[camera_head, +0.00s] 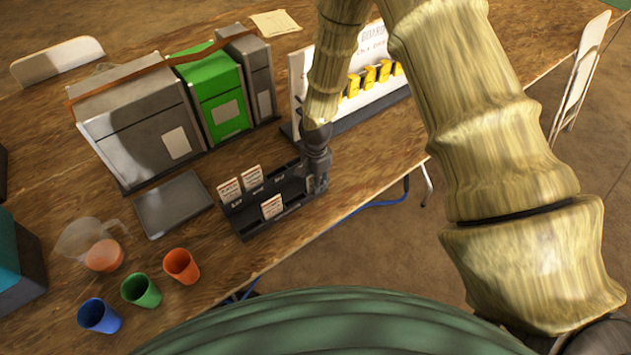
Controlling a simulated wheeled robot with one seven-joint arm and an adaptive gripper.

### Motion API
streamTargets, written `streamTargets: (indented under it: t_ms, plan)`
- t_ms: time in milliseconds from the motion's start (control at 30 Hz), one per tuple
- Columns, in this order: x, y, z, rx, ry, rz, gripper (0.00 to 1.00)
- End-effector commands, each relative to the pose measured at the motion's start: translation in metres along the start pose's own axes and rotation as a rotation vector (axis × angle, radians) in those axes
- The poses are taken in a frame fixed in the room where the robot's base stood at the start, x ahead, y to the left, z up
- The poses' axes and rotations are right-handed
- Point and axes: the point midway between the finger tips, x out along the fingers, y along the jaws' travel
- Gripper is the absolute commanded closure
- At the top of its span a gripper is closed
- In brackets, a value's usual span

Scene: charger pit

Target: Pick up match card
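A black card rack (287,213) stands near the table's front edge. Several small white cards with red and dark print show in it: one at the back left (229,190), one behind it to the right (252,178), and one in the front row (271,207). Which of them is the match card cannot be read. My gripper (318,183) points down at the rack's right end, right of these cards. Its fingers are small and dark here, and whether they hold anything cannot be told. My arm and gripper hide part of the rack's right end.
Grey and green bins (214,93) stand behind the rack, with a grey tray (173,204) to its left. Orange (181,266), green (141,290) and blue (99,315) cups and a clear jug (84,238) stand front left. A white board (366,70) with yellow items stands behind my gripper.

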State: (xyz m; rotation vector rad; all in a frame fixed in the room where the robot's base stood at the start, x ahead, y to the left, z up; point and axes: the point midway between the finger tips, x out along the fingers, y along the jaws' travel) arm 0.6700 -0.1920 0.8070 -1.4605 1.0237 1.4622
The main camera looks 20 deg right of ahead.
Motion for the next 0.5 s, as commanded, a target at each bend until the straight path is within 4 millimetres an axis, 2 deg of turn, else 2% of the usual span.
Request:
streamTargets:
  t_ms: [233,400,500]
  plan:
    - [0.0005,-0.0003,-0.0001,0.000,0.000,0.000,0.70]
    - [0.0004,-0.0003,-0.0001,0.000,0.000,0.000,1.00]
    - [0.0003,-0.0003,-0.0001,0.000,0.000,0.000,1.00]
